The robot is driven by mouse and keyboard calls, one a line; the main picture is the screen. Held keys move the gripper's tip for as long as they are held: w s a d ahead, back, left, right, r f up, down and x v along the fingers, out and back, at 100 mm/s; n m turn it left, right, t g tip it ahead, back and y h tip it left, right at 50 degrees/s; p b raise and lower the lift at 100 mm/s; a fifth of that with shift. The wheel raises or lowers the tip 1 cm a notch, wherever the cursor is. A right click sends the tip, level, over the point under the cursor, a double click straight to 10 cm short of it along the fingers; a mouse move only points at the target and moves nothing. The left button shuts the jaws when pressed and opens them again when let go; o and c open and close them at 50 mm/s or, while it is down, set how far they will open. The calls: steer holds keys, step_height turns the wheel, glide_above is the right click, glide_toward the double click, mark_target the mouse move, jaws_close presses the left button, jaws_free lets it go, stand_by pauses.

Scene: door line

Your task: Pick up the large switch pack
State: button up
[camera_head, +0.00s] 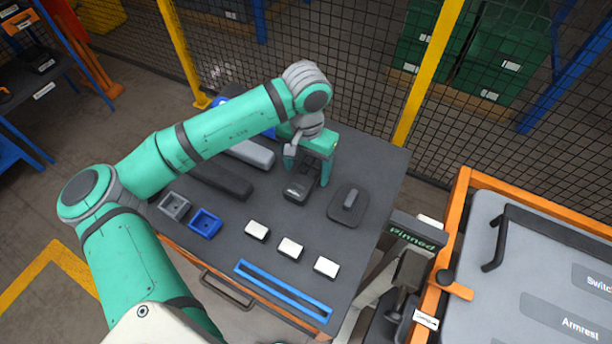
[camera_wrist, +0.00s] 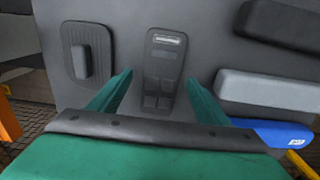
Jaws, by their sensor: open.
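The large switch pack (camera_head: 298,193) appears to be the dark block with square buttons and a light label strip, lying flat on the dark table top. It also shows in the wrist view (camera_wrist: 164,60). My gripper (camera_head: 308,181) is over it, pointing down, with its green fingers apart. In the wrist view my gripper (camera_wrist: 160,77) has one finger on each side of the pack, with a visible gap on both sides. Nothing is held. The near end of the pack is close to the gripper body; the exact height of the fingertips above the table cannot be told.
A dark oval plate with a raised grip (camera_head: 341,211) lies right of the pack. A dark bar (camera_head: 222,179) and a grey bar (camera_head: 250,153) lie left. Small grey (camera_head: 174,206) and blue (camera_head: 205,223) trays, white blocks (camera_head: 290,248) and a blue frame (camera_head: 283,291) are nearer. An orange-framed door fixture (camera_head: 456,215) stands right.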

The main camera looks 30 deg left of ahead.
mark_target(306, 174)
steer(key=shift+f, duration=1.5)
steer(key=shift+a, duration=0.1)
steer(key=c, duration=1.2)
steer(key=shift+c, duration=0.2)
